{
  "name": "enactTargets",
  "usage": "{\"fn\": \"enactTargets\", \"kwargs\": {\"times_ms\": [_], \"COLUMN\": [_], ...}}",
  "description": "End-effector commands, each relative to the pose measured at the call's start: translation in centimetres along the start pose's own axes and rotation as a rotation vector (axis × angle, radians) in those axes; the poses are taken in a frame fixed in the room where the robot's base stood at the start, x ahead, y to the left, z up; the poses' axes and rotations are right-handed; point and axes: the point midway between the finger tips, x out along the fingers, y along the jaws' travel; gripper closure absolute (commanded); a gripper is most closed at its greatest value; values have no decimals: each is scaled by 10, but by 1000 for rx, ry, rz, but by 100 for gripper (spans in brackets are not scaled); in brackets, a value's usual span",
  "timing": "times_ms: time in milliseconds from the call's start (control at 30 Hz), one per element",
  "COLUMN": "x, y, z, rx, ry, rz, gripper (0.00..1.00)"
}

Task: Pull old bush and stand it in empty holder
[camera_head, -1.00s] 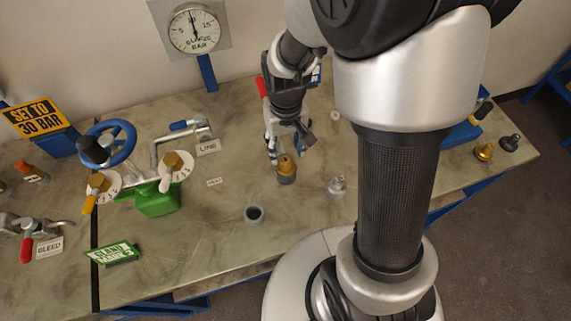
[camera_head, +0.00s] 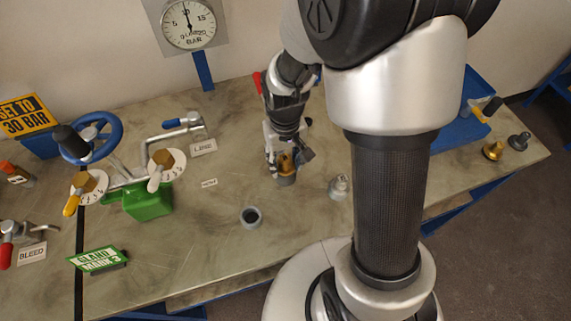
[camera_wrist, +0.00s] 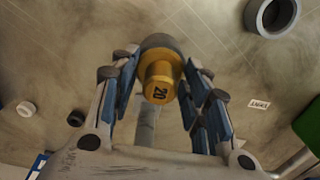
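The old bush, a gold-brown stepped piece marked 20 (camera_wrist: 160,84), stands in a grey holder (camera_wrist: 158,41) on the bench. In the head view the bush (camera_head: 285,165) is partly hidden by my gripper (camera_head: 284,158). In the wrist view my gripper (camera_wrist: 160,95) is open, with one blue-padded finger on each side of the bush. Gaps show between the pads and the bush. The empty holder, a grey ring with a dark hole (camera_head: 251,217), stands nearer the front edge, left of the bush. It also shows at the top right of the wrist view (camera_wrist: 271,14).
A silver fitting (camera_head: 339,187) stands right of the bush. A green valve body (camera_head: 149,199) with a blue handwheel (camera_head: 97,137) is at left. A small label (camera_head: 209,182) lies behind the empty holder. The bench between bush and empty holder is clear.

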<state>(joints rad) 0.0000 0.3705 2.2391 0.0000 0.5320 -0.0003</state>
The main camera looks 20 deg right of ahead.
Motion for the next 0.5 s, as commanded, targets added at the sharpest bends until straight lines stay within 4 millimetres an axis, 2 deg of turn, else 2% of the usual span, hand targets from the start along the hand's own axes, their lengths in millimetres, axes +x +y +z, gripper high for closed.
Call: {"fn": "enactTargets", "kwargs": {"times_ms": [500], "x": [0], "y": [0], "z": [0], "rx": [0], "ry": [1], "rz": [0], "gripper": [96]}}
